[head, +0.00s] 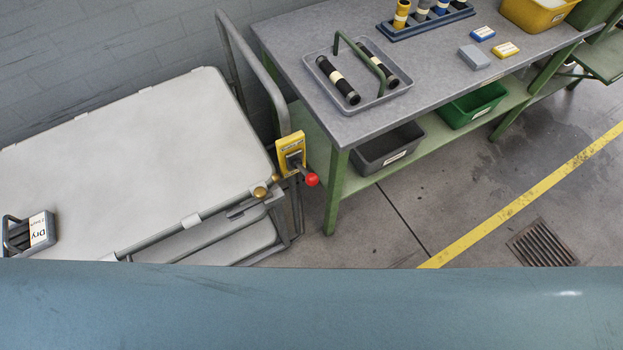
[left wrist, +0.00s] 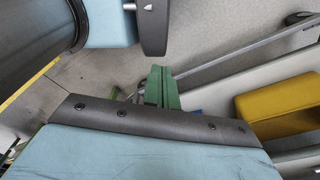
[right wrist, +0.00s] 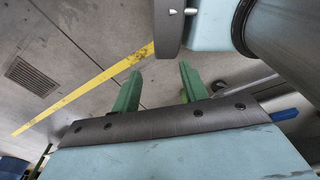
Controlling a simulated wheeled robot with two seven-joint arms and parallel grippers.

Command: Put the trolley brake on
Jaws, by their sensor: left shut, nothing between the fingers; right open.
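The trolley (head: 140,150) is a flat, light grey platform with a grey tube handle, standing at the left in the head view. Neither gripper shows in the head view. My left gripper (left wrist: 161,84) shows in the left wrist view with its green fingers together and empty. My right gripper (right wrist: 157,88) shows in the right wrist view with its green fingers apart and nothing between them. I cannot see either gripper touching the trolley.
A green workbench (head: 350,125) stands right of the trolley, bearing a grey tray (head: 322,52) with black cylinders. Grey (head: 375,160) and green (head: 475,115) bins sit on its lower shelf. Open floor with a yellow line (head: 525,200) and a drain grate (head: 541,243) lies at right.

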